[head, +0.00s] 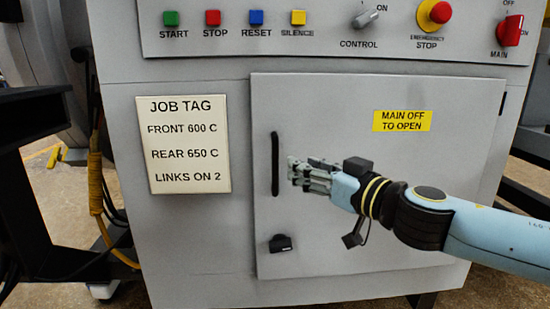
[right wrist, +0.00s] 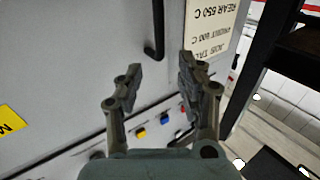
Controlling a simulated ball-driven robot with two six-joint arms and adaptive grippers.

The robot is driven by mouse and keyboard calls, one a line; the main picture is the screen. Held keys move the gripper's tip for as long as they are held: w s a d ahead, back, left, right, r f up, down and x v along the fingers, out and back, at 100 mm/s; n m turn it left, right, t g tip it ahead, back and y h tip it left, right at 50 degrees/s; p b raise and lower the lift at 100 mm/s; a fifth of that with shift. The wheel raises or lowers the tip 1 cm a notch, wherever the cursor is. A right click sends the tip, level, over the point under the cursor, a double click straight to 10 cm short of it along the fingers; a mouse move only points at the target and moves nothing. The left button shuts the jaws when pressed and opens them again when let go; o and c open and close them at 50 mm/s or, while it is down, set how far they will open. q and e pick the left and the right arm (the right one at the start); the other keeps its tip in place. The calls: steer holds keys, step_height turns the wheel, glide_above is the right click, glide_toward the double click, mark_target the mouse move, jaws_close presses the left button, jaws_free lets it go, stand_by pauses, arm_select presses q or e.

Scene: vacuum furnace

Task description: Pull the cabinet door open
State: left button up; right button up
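The grey cabinet door (head: 320,110) fills the right half of the cabinet front in the head view and looks shut. Its black upright bar handle (head: 275,164) is near the door's left edge. A small black latch or knob (head: 280,243) is below it. My right gripper (head: 292,169) comes from the right, just right of the handle. In the right wrist view my right gripper (right wrist: 160,66) is open and empty, with the handle (right wrist: 157,32) beyond the fingertips, roughly between them; I see no contact. My left gripper is not in view.
The job tag (head: 184,145) is left of the door. A yellow "MAIN OFF TO OPEN" label (head: 402,121) is on the door. The panel above has buttons, a control knob (head: 366,18), an emergency stop (head: 435,15) and a red main switch (head: 510,30). Yellow-wrapped cable (head: 96,180) hangs at left.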

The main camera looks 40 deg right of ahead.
mark_target(277, 155)
steer(key=w+p, duration=0.8)
steer(key=w, duration=0.2)
steer(key=shift+a+p, duration=0.15)
steer(key=shift+p, duration=0.2)
steer(key=shift+w, duration=0.1)
jaws_close()
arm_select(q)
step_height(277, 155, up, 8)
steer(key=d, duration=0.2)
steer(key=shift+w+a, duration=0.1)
